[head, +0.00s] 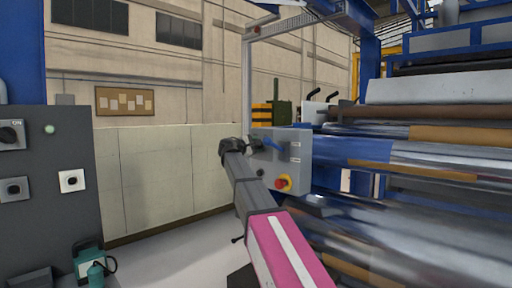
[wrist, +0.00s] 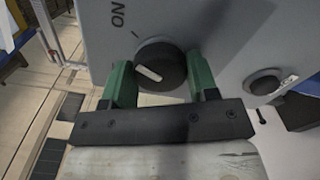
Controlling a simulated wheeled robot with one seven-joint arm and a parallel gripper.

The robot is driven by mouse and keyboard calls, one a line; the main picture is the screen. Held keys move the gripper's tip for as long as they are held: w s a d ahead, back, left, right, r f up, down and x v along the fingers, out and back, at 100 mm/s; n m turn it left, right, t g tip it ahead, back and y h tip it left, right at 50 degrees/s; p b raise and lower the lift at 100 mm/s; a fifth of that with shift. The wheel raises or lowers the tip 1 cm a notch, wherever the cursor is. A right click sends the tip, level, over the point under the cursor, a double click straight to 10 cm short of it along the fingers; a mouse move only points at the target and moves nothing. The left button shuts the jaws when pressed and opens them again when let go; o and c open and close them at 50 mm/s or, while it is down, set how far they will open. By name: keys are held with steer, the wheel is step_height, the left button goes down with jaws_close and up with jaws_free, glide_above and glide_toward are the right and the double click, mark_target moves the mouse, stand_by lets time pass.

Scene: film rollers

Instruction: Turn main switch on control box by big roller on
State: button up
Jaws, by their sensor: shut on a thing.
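The grey control box (head: 297,160) stands beside the big roller (head: 420,160) in the head view. It has a blue handle and a red knob on yellow on the face toward me. My gripper (head: 230,146) is at the box's left side. In the wrist view, the main switch (wrist: 165,56) is a round black knob with a pale pointer mark. My gripper (wrist: 160,76) has its green fingers on both sides of the knob, shut on it. The pointer lies slanted, off the tick near the upside-down ON label (wrist: 118,12). The head view hides this knob.
A round button (wrist: 265,84) sits right of the knob in the wrist view. A dark panel (head: 45,190) with its own ON switch (head: 10,135) stands at the left of the head view.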

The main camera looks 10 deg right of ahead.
steer(key=shift+m, duration=0.9)
steer(key=o, duration=0.9)
steer(key=shift+o, duration=0.2)
steer(key=shift+s+a, duration=0.1)
steer(key=v, duration=1)
steer(key=shift+s+a, duration=0.2)
steer(key=shift+a, duration=0.05)
